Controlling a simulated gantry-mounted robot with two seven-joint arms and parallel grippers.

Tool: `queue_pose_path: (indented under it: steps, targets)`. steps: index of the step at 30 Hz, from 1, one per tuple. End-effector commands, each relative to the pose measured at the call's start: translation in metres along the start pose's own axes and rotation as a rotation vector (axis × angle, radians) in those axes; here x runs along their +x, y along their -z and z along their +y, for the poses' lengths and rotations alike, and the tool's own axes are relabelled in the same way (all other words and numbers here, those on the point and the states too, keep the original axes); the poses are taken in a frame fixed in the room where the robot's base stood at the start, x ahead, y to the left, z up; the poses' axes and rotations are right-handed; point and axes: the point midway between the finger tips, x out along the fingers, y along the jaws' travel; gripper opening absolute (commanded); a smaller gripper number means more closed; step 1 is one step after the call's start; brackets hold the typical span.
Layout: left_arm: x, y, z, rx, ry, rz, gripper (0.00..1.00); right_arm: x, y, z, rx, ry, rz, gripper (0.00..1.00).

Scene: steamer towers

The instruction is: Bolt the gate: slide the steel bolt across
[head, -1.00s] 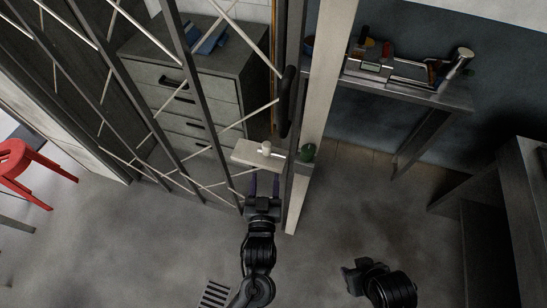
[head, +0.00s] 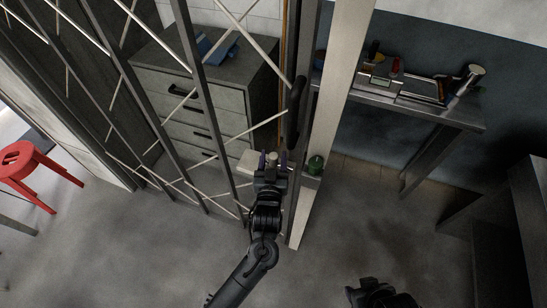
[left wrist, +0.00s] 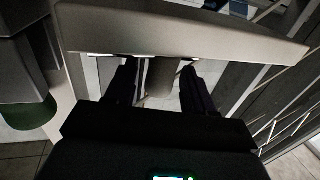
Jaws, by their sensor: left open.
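The gate (head: 195,75) is a dark frame with pale crossed bars. Its pale bolt plate (head: 248,162) shows at the gate's right edge, and a broad pale plate (left wrist: 180,36) fills the top of the left wrist view. My left gripper (head: 271,160) is at the plate, open. In the left wrist view its two fingers (left wrist: 158,88) stand either side of a grey bolt knob (left wrist: 161,76); contact is unclear. The bolt rod is mostly hidden. The keeper block (head: 311,181) is on the post, right of the gripper. My right gripper (head: 362,294) is partly cut off at the bottom; its jaws are unclear.
A drawer cabinet (head: 215,90) is behind the gate. A workbench (head: 425,108) with tools is at right, a red stool (head: 30,165) at left. Floor in front is clear.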

Motion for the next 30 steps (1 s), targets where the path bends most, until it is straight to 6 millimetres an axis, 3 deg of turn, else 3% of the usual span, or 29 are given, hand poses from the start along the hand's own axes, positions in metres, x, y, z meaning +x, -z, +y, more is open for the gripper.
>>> queue_pose_path:
  steps: [11,22,30]
  targets:
    - [0.0046,0.0000,0.0002,-0.001,0.000,0.000,0.53,0.0006,-0.0003,-0.0008,0.003,0.002,-0.001,0.43]
    - [0.0044,0.0001,0.0002,0.000,0.000,0.000,0.00,0.0009,-0.0009,0.0005,-0.003,-0.002,-0.003,0.43]
    - [0.0028,0.0014,-0.0017,-0.002,0.009,0.000,0.00,-0.0017,-0.0005,0.0017,-0.007,-0.005,-0.004,0.43]
